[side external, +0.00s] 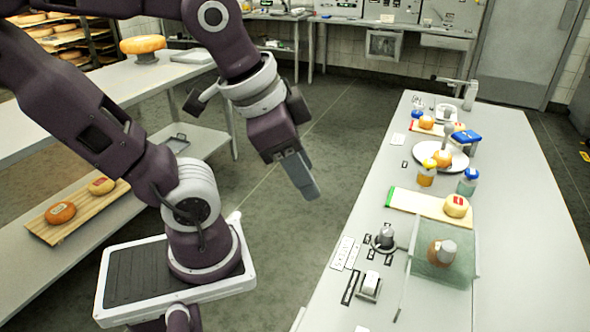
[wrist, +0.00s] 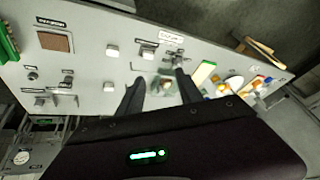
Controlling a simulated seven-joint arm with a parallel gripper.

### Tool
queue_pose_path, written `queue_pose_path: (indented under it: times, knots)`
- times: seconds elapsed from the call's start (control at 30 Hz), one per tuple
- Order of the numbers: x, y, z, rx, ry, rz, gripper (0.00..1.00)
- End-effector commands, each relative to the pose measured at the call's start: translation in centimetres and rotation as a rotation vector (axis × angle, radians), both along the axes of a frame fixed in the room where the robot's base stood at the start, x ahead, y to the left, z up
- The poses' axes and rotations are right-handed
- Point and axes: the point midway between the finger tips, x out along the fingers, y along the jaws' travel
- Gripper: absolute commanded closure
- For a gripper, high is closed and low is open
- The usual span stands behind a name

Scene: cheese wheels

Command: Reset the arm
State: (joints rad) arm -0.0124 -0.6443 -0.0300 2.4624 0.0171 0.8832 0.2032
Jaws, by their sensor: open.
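My gripper (side external: 301,178) hangs in the air over the floor gap, left of the right-hand table (side external: 520,230), pointing down and slightly right. It is empty and touches nothing. In the wrist view my gripper (wrist: 158,82) shows two dark fingers apart, with the table's panel of switches beyond them. In the side view the fingers overlap, so their gap is hidden there.
The right-hand table holds a glass-like box (side external: 445,250), a cheese on a green-edged board (side external: 410,200), bottles (side external: 427,173) and a white plate (side external: 425,150). A left-hand table (side external: 85,95) has a shelf with cheeses on a wooden board (side external: 80,225). Floor between is clear.

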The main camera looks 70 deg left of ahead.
Motion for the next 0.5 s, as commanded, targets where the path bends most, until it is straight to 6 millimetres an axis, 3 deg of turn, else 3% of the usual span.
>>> queue_pose_path:
  times: [0.13, 0.5]
  knots:
    - [-1.61, -0.07, 0.26, -0.122, -0.052, 0.187, 0.57]
    - [-1.61, -0.07, 0.28, -0.127, -0.053, 0.198, 0.57]
